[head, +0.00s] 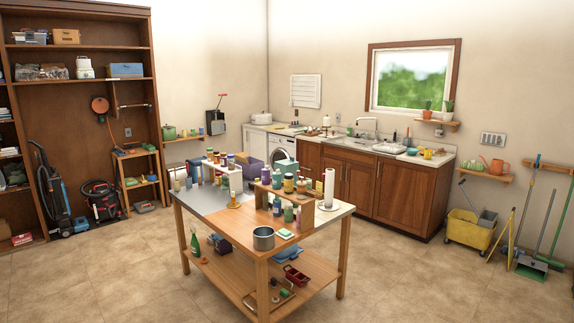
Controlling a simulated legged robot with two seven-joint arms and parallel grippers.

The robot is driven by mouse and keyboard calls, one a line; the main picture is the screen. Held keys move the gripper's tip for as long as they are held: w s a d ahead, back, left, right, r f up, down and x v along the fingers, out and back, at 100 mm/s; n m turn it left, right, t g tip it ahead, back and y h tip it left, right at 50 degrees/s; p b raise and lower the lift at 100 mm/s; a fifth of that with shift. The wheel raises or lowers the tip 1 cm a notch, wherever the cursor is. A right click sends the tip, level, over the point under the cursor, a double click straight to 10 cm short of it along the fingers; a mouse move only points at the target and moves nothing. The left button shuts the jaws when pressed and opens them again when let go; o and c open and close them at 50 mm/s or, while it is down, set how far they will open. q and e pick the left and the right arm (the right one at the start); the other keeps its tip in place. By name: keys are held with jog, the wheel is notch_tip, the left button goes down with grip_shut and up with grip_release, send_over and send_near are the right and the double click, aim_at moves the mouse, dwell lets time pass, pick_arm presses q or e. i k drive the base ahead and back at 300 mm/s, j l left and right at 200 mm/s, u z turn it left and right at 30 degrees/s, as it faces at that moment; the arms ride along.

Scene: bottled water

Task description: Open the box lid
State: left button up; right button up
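Neither of my grippers shows in the head view. Several box-like things are in view, and I cannot tell which one is the task's box. A blue box (126,70) and a tan box (66,36) sit on the tall brown shelf at the left. They are too small to tell how their lids stand.
The wooden table (225,232) in the middle carries many bottles, a paper towel roll (329,188) and a metal pot (263,238). A sink counter (360,186) runs along the back wall. A yellow mop bucket (470,229) stands at the right. Open tiled floor surrounds the table.

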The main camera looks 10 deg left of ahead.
aim_at(286, 163)
jog(key=i, duration=1.55)
jog(key=l+z, duration=0.05)
